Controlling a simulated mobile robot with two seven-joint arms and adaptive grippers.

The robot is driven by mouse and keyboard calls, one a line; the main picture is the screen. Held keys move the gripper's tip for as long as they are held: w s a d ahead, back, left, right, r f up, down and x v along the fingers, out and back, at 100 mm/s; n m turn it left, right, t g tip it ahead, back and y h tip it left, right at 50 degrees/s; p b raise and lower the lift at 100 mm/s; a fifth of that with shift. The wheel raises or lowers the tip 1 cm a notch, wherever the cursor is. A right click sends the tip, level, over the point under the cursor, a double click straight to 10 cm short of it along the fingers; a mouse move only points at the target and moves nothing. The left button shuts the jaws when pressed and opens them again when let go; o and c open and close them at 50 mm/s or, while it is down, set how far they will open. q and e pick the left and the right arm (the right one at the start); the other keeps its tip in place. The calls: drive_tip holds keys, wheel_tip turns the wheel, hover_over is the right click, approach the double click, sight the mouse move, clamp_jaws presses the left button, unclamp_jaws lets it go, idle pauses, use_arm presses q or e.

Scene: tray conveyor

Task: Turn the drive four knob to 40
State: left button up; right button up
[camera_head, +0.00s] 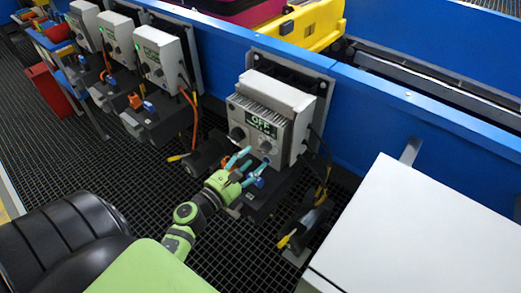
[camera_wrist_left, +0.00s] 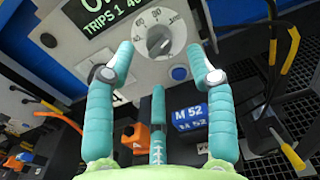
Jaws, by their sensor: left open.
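The drive unit (camera_head: 280,103) is a grey box with a finned top and a green display reading OFF. Its pale knob (camera_head: 265,147) sits low on the front panel. In the left wrist view the knob (camera_wrist_left: 158,41) is a grey dial with a pointer bar, with 60 and 80 printed around it. A 4 shows on the panel near the left finger. My left gripper (camera_head: 256,156) has teal fingers, spread open and empty, in front of the panel. In the wrist view the fingertips (camera_wrist_left: 159,50) lie either side of the knob, with no clear contact. My right gripper is out of view.
A blue button (camera_wrist_left: 179,73) sits below the knob. A blue M 52 plug (camera_wrist_left: 190,115) and an orange part (camera_wrist_left: 131,138) lie below the panel. Similar drive units (camera_head: 160,55) stand to the left; a white surface (camera_head: 425,225) is at the right.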

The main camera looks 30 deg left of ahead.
sight(264, 148)
use_arm(q)
drive_tip(key=w, duration=0.2)
drive_tip(key=w+p, duration=0.1)
drive_tip(key=w, duration=0.1)
drive_tip(key=shift+w+d, duration=0.2)
drive_tip(key=shift+w, duration=0.2)
drive_tip(key=shift+c, duration=0.4)
clamp_jaws()
